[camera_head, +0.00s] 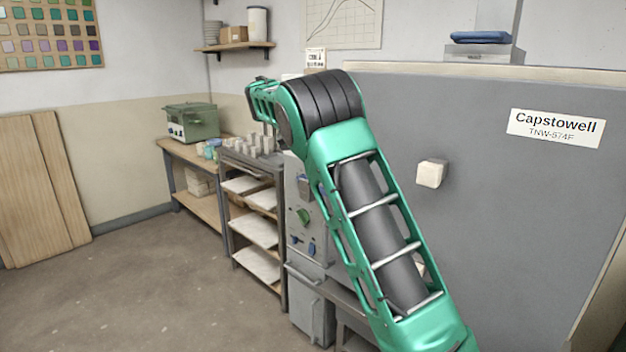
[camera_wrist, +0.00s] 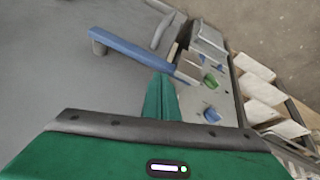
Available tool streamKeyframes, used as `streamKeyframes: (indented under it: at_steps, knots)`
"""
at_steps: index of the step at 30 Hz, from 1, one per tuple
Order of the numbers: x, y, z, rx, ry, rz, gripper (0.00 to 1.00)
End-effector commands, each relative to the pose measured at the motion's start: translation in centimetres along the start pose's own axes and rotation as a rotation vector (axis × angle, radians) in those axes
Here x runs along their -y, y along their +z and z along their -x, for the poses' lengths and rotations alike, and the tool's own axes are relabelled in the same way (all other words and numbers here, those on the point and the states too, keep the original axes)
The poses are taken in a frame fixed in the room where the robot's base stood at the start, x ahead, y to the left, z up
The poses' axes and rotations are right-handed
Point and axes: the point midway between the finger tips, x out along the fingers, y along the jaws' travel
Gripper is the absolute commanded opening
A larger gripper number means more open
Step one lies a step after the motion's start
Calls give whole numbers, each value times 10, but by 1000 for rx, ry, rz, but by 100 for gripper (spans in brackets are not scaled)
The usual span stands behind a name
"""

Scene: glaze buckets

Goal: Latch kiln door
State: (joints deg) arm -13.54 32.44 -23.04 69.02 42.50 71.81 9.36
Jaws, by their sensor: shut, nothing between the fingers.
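The kiln's large grey face (camera_head: 490,160) fills the right of the head view, with a "Capstowell TNW-574F" label. In the wrist view, its grey surface (camera_wrist: 60,70) carries a blue bar-shaped handle (camera_wrist: 130,48) on a short grey post at its left end. The bar's right end lies close to a pale metal block (camera_wrist: 189,68); I cannot tell if they touch. My gripper (camera_wrist: 162,92) is shut and empty, its green fingers pointing towards the bar's right end. Contact with the bar is unclear. In the head view my arm hides the handle.
A control panel with a green knob (camera_head: 304,216) and blue switches stands left of the kiln face. A shelf rack (camera_head: 256,232) with pale slabs and a bench with a green box (camera_head: 192,122) lie further left. Open floor (camera_head: 150,270) is at front left.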

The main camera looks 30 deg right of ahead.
Motion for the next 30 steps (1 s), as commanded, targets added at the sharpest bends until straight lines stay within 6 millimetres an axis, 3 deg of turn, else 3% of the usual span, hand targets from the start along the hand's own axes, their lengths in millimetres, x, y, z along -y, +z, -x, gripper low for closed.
streamKeyframes:
  at_steps: [6,13,19,30]
  knots:
    - [0,0,43,-5,-4,0,0]
    - [-1,0,77,-3,-3,0,0]
    - [-2,0,88,-3,-3,-1,0]
    - [-2,0,89,-2,-3,-1,0]
